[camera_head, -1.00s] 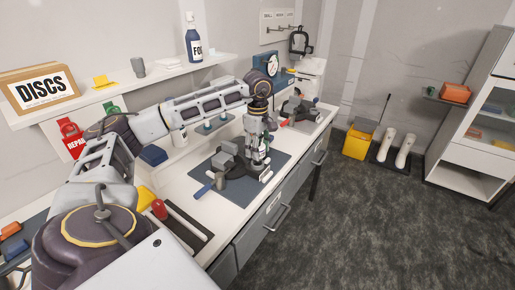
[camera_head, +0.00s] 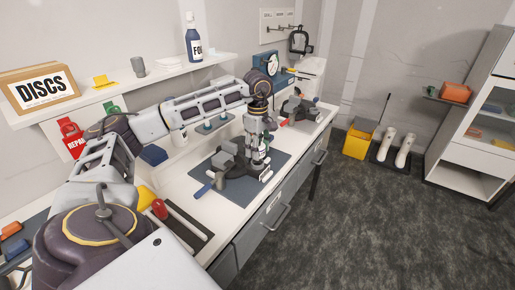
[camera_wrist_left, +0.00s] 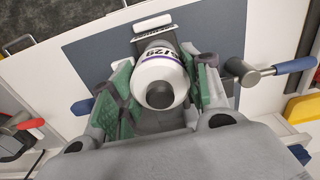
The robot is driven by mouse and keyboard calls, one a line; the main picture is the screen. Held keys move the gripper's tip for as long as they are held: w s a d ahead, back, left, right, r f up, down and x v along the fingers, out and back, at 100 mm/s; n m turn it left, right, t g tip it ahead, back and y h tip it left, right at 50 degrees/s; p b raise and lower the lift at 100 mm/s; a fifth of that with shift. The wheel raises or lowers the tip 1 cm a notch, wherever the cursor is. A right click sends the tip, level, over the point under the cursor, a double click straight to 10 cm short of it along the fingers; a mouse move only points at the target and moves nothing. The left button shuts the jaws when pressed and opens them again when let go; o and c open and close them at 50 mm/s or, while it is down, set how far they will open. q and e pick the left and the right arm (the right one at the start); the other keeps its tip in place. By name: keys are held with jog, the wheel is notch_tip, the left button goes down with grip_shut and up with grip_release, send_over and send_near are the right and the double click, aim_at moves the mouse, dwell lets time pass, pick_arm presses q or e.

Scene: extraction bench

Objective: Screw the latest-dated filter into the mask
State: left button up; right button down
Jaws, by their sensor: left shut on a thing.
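My left gripper (camera_head: 261,158) points down over the bench mat. In the left wrist view its green-padded fingers (camera_wrist_left: 158,92) are shut on a white filter (camera_wrist_left: 160,76) with a purple band and a printed date, only partly readable as "/29". In the head view the filter (camera_head: 259,155) is small and partly covered by the fingers. It is upright, above or at a dark grey fixture (camera_head: 232,163) with a blue handle (camera_head: 203,190). I cannot pick out the mask for sure, nor tell whether the filter is seated. My right gripper is not in view.
The fixture stands on a dark mat (camera_head: 284,161). Another fixture with a red handle (camera_head: 284,123) stands farther along the bench. A shelf holds a DISCS box (camera_head: 40,88) and a blue bottle (camera_head: 193,40).

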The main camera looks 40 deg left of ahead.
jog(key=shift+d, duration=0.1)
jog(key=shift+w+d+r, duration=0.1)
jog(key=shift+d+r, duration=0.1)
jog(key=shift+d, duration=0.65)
pick_arm(q)
jog(key=shift+f, duration=0.1)
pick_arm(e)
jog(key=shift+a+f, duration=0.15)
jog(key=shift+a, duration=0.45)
pick_arm(q)
jog(key=shift+f, duration=0.25)
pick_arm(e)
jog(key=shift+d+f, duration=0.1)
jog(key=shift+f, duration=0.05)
pick_arm(q)
jog(key=shift+f+b, duration=0.75)
jog(key=shift+f, duration=0.15)
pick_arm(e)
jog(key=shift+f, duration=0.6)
